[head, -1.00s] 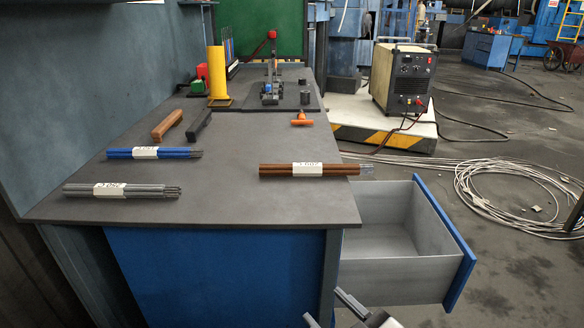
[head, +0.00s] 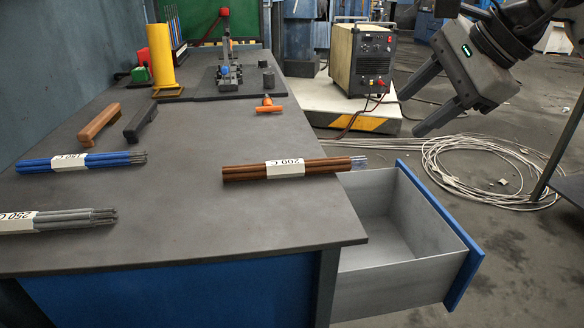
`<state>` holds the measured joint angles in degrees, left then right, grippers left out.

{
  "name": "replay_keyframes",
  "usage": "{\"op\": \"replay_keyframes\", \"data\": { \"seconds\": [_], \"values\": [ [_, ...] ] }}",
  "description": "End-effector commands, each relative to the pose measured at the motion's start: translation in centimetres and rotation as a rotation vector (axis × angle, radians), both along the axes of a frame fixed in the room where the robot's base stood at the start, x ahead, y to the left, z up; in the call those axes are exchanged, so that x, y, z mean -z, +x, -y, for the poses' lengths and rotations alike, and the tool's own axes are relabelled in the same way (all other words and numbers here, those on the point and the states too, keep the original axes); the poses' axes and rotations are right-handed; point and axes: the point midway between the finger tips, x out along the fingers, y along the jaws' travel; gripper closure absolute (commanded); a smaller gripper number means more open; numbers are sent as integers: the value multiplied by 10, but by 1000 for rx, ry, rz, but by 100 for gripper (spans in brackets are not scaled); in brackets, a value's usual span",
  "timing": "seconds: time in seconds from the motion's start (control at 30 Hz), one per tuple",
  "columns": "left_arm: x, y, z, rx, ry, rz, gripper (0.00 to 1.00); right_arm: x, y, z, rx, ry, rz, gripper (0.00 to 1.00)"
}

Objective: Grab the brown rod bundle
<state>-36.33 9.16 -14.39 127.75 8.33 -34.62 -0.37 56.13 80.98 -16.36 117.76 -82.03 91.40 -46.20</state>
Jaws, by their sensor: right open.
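The brown rod bundle (head: 245,173) lies flat near the right edge of the table. It has a white paper band marked 200 C around its middle, and its pale rod ends reach to the table edge above the drawer. My right gripper (head: 408,115) is at the upper right, raised and apart from the bundle, to its right. Its two dark fingers are spread open with nothing between them. My left gripper is not in view.
The table (head: 200,220) also bears a blue rod bundle (head: 100,161), a grey rod bundle (head: 75,220), a brown bar (head: 98,122), a black bar (head: 140,123), an orange-handled tool (head: 268,106) and a yellow cylinder (head: 160,56). An open, empty drawer (head: 385,225) juts out at right.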

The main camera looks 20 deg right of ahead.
Motion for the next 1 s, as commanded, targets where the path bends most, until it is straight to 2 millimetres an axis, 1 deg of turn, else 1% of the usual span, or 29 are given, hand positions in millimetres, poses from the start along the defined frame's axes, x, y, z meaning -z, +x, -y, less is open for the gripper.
{"op": "replay_keyframes", "data": {
  "seconds": [0.03,0.1,0.33,0.43,0.67,0.9,1.0],
  "values": [
    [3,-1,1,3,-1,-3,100,10,5,-3,-4,0,-5,51],
    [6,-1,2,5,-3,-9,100,23,13,-8,-6,3,-6,51],
    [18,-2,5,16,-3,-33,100,60,39,-22,-7,7,-6,51],
    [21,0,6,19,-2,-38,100,71,47,-25,-5,7,-4,51],
    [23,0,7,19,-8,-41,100,83,55,-30,-5,7,-4,51],
    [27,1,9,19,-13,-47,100,111,75,-41,-5,9,-4,51],
    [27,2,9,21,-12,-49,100,117,79,-43,-5,7,-4,51]
  ]
}}
